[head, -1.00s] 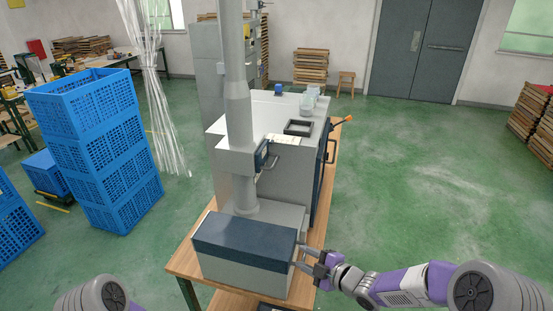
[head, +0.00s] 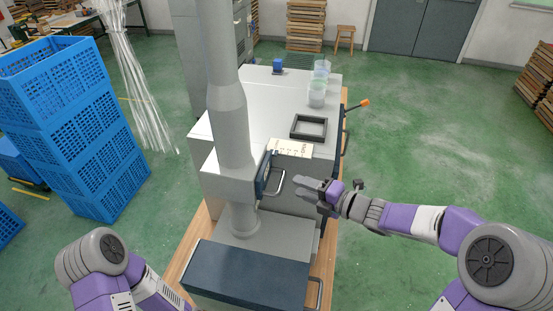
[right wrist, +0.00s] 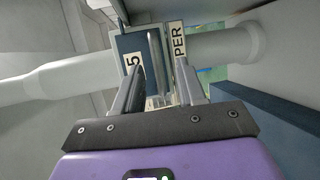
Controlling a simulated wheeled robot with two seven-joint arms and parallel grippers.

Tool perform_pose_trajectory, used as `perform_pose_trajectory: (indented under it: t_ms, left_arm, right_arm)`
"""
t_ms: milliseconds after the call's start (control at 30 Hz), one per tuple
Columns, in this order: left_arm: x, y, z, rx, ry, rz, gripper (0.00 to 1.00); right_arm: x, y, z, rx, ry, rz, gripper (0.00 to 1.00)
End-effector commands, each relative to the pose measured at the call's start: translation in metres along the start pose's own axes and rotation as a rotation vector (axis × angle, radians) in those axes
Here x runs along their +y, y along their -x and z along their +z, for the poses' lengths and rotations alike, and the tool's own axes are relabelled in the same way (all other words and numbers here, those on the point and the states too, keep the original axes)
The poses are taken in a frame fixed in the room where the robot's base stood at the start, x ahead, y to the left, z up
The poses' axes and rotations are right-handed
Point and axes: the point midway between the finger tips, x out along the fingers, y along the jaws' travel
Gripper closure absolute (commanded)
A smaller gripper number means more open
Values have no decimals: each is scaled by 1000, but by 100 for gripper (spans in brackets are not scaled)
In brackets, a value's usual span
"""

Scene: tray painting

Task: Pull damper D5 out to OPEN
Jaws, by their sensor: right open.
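Damper D5 is a dark blue plate (head: 262,174) with a metal bar handle (head: 276,182), on the right side of the grey box around the vertical duct. In the right wrist view the handle (right wrist: 155,62) stands between my finger lines, beside labels reading "5" (right wrist: 131,63) and "PER". My right gripper (head: 300,186) is open and empty, a little to the right of the handle, fingers pointing at it; it also shows in the right wrist view (right wrist: 160,70). The fingers do not appear closed on the handle. My left gripper is out of view; only its upper arm shows.
Below the damper is a grey box with a blue lid (head: 245,272) and a side handle. Behind stands the grey machine top (head: 265,95), with a black frame (head: 309,127), a paper card (head: 290,148) and cups (head: 318,90). Floor to the right is clear.

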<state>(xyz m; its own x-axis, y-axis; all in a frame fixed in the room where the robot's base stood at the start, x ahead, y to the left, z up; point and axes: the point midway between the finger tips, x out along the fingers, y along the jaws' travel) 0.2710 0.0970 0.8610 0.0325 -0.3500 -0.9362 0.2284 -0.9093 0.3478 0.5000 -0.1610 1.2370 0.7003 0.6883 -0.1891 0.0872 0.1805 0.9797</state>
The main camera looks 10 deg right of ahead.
Motion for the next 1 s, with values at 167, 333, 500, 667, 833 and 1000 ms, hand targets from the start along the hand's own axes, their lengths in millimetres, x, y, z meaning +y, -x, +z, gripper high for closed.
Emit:
perform_pose_trajectory:
  t_ms: [167,333,500,667,833,1000]
  left_arm:
    - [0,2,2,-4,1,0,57]
    - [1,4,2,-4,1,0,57]
    - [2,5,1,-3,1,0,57]
    - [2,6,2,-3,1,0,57]
    - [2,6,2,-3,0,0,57]
    - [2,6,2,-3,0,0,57]
  right_arm:
    - [0,-15,-1,3,0,1,60]
    - [0,-44,-1,3,-2,1,60]
    - [0,-66,-1,2,-1,0,60]
    - [0,-75,0,0,-1,0,60]
    - [0,-76,0,0,0,0,60]
    - [0,-75,0,0,0,0,74]
